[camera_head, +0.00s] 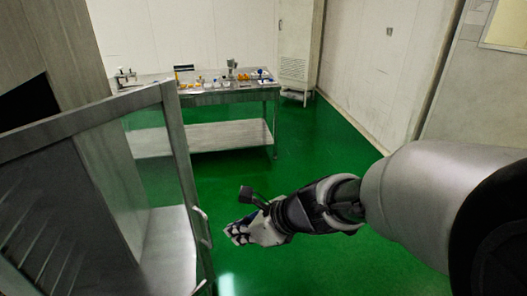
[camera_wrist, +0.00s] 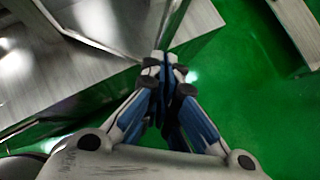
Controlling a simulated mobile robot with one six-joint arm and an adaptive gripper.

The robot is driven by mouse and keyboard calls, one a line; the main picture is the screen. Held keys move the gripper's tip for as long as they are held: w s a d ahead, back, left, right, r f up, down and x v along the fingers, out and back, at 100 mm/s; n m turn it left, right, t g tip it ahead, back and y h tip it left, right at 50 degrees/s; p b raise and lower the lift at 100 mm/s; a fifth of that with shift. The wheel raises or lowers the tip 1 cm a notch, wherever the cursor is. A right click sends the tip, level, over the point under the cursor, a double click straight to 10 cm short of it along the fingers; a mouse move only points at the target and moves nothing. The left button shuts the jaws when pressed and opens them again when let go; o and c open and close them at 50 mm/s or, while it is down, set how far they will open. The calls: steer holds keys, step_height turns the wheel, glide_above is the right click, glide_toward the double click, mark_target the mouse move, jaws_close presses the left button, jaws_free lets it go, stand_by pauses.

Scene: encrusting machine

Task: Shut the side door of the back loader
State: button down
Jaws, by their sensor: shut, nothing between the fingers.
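The side door (camera_head: 180,150) is a clear panel in a grey metal frame at the left of the head view. A pale curved handle (camera_head: 203,226) sits on its near-vertical right edge. How far the door stands open is hard to tell. My gripper (camera_head: 232,233) is shut and empty, just right of the handle, with a small gap showing in the picture. In the wrist view my closed fingertips (camera_wrist: 164,62) are just below a metal edge (camera_wrist: 172,22), probably the door's. No contact can be made out.
Grey machine panels (camera_head: 40,60) fill the left side. A metal table (camera_head: 230,94) with small items stands at the back, with a cabinet (camera_head: 297,45) beside it. The green floor (camera_head: 330,150) is clear between the table and my arm.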

steer(key=shift+w+a+f, duration=0.15)
steer(key=shift+w+a, duration=0.25)
steer(key=shift+a, duration=0.35)
steer(key=shift+w+a+f, duration=0.15)
steer(key=shift+w+a, duration=0.2)
steer(key=shift+a, duration=0.4)
steer(key=shift+w+a+f, duration=0.15)
steer(key=shift+w+a, duration=0.25)
steer(key=shift+a, duration=0.35)
